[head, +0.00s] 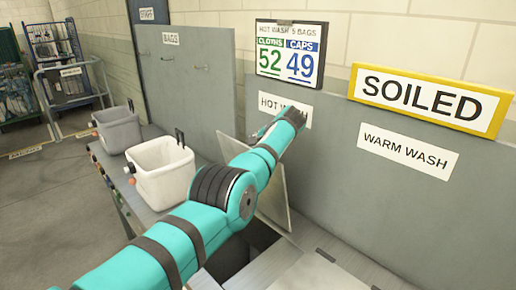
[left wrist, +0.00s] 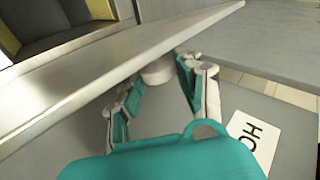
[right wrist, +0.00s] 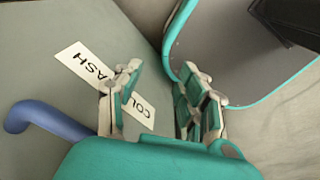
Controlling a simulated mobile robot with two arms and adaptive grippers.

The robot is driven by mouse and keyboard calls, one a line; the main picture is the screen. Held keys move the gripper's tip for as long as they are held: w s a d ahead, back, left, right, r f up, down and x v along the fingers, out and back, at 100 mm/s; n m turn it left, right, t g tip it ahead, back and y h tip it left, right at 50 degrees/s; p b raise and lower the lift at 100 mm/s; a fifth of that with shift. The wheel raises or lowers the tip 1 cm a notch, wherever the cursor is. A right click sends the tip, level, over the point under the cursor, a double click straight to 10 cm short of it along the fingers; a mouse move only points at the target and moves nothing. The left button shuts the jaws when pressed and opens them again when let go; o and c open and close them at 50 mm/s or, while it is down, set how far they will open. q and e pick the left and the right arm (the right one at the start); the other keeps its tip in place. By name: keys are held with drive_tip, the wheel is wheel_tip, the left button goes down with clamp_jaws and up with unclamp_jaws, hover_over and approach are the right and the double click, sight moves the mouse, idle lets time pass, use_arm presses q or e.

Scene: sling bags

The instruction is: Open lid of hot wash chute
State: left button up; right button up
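The hot wash lid (head: 268,200) is a grey panel tilted steeply up in front of the wall panel with the HOT WASH label (head: 270,103). A dark chute opening (head: 236,258) shows below it. My left gripper (head: 292,118) is at the lid's upper part, in front of the label. In the left wrist view the lid (left wrist: 60,85) crosses diagonally. A pale round knob (left wrist: 158,72) sits at its face, just beyond my left fingertips (left wrist: 160,85), which are apart. My right gripper (right wrist: 162,85) has its fingers apart and holds nothing, near a COLD WASH label (right wrist: 100,80).
A yellow-framed SOILED sign (head: 430,100) and a WARM WASH label (head: 407,152) are on the right. A blue hook (right wrist: 45,118) is beside my right gripper. Open floor shows at far left.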

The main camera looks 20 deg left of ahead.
use_arm(q)
drive_tip(key=o, duration=0.4)
drive_tip(key=shift+c, duration=0.2)
drive_tip(key=v, duration=1.2)
drive_tip(key=shift+d, duration=0.1)
